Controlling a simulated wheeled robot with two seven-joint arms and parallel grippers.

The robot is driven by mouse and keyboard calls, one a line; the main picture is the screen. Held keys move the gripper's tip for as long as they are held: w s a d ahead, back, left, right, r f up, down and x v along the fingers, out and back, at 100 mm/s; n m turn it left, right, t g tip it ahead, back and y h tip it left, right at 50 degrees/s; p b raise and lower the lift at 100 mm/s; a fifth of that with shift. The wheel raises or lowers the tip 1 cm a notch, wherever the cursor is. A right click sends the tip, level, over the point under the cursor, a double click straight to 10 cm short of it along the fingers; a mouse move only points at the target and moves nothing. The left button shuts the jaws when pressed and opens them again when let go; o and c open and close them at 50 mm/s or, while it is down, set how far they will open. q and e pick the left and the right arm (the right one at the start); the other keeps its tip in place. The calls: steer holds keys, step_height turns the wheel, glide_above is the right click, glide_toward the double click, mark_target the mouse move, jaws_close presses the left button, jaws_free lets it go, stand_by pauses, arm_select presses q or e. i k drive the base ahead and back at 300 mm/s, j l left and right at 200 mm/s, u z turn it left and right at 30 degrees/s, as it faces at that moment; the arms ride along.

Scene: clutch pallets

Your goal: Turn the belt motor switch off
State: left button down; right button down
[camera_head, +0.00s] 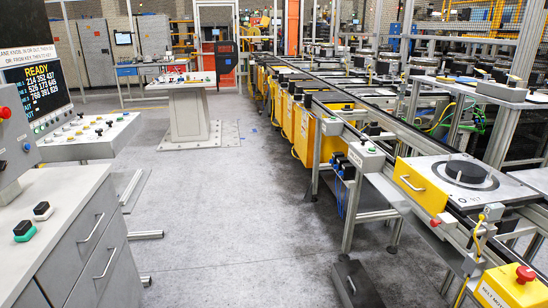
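A yellow box (500,292) with a red mushroom-shaped button (525,273) on top stands at the bottom right corner. Its front label seems to read "BELT MOTOR"; the lower part is cut off by the picture edge. I cannot tell from this view whether the switch is on or off. Neither of my grippers is in view.
A conveyor line (400,130) runs away along the right, bearing a pallet with a black disc (468,172). A grey cabinet (85,235) and control console (90,135) stand left. A dark block (356,284) lies low at the front. The middle floor is clear.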

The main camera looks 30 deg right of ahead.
mark_target(525, 274)
steer(key=z, duration=2.55)
